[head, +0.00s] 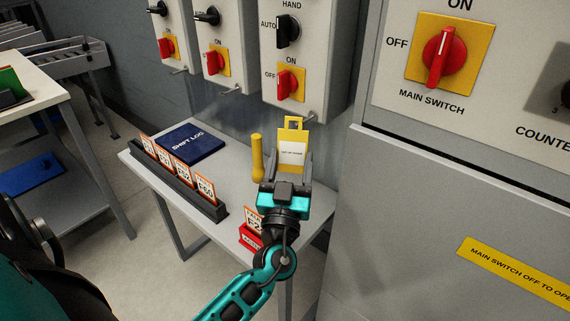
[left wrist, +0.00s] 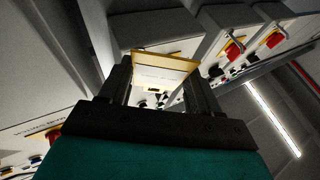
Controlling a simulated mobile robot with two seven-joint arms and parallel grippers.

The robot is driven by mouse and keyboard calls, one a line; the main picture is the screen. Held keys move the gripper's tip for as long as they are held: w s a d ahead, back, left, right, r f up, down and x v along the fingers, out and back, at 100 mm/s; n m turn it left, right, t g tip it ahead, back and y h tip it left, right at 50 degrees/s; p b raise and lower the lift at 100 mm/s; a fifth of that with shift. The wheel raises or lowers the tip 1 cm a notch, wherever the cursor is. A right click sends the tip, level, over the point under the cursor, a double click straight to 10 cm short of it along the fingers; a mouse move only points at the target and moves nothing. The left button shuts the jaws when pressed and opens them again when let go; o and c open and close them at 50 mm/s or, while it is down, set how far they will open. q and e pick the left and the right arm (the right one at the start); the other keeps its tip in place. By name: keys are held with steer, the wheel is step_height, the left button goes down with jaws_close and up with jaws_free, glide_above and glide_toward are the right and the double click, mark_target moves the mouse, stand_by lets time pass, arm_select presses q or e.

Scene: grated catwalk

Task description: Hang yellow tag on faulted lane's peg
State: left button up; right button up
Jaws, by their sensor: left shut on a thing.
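The yellow tag (head: 290,136) has a white label and an open loop at its top. My left gripper (head: 284,165) is shut on its lower part and holds it upright above the small table; the left wrist view also shows the tag (left wrist: 165,62) between the fingers. Under three grey lane boxes stick out a right peg (head: 309,117), a middle peg (head: 231,90) and a left peg (head: 180,71). The tag's loop is just left of the right peg; I cannot tell whether they touch. A card (head: 253,220) stands in a red holder (head: 252,238), partly hidden by my left arm.
The table (head: 140,158) holds a blue shift log (head: 184,145), a dark rack (head: 178,181) of orange-edged cards and a yellow upright cylinder (head: 257,158) close left of the gripper. A large grey cabinet (head: 440,210) with a main switch bounds the right side.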

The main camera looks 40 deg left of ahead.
mark_target(301, 170)
arm_select(q)
steer(key=shift+w, duration=0.55)
steer(key=shift+w+d, duration=0.1)
steer(key=shift+w, duration=0.7)
steer(key=shift+w+f+b, duration=0.2)
steer(key=shift+f+b, duration=0.2)
steer(key=shift+b, duration=0.05)
steer(key=shift+w+f+b, duration=0.1)
steer(key=shift+w+b, duration=0.1)
steer(key=shift+b, duration=0.15)
steer(key=shift+w+b, duration=0.15)
steer(key=shift+b, duration=0.15)
steer(key=shift+w+f+b, duration=0.1)
steer(key=shift+b, duration=0.35)
arm_select(e)
steer(key=shift+w+a+f, duration=0.35)
steer(key=shift+a+f, duration=0.15)
steer(key=shift+f, duration=0.1)
steer(key=shift+s, duration=0.1)
arm_select(q)
steer(key=o, duration=0.9)
arm_select(e)
steer(key=shift+f, duration=0.1)
arm_select(q)
steer(key=shift+o, duration=0.2)
